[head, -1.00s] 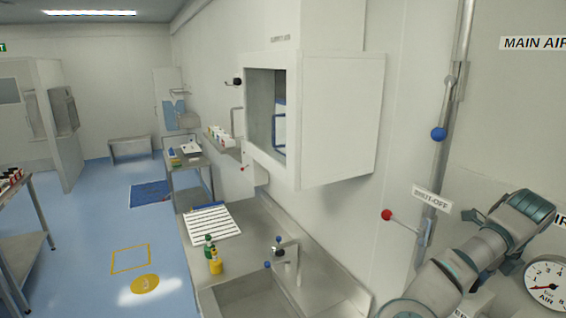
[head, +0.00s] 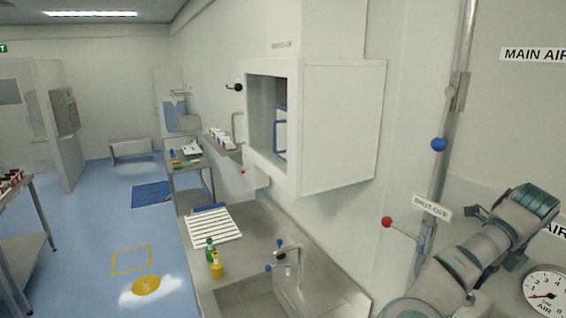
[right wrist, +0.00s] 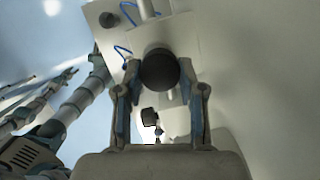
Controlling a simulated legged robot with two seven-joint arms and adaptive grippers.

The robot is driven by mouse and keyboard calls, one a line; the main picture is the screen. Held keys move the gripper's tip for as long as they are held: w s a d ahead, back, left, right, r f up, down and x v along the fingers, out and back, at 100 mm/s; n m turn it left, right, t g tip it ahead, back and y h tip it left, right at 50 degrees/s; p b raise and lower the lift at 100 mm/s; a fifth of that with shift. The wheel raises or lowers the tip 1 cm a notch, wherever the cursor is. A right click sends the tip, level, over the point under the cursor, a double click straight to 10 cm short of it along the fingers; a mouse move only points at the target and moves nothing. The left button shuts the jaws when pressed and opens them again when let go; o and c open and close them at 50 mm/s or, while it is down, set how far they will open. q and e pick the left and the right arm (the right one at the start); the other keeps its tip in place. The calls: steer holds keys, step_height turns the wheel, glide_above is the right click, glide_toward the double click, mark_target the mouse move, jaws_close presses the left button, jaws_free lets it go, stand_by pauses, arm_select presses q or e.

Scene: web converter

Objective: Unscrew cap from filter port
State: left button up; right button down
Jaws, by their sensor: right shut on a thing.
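In the right wrist view a dark round cap (right wrist: 158,68) sits between the two fingers of my right gripper (right wrist: 160,80). The fingers press on it from both sides, so the gripper is shut on it. A pale panel or housing lies behind the cap. The filter port itself is hidden, so I cannot tell whether the cap is still seated on it. In the head view a bent arm of mine fills the lower right, and its gripper does not show there. My left gripper cannot be made out.
A second dark knob (right wrist: 150,115) shows below the cap. In the head view a pressure gauge (head: 550,296), a red-knobbed shut-off lever (head: 388,222) and a vertical pipe (head: 450,120) are on the right wall. A sink (head: 265,305) and wall cabinet (head: 340,125) stand left of my arm.

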steer(key=shift+a+r, duration=0.1)
steer(key=shift+r, duration=0.35)
steer(key=shift+r+p, duration=1.45)
steer(key=shift+r, duration=0.2)
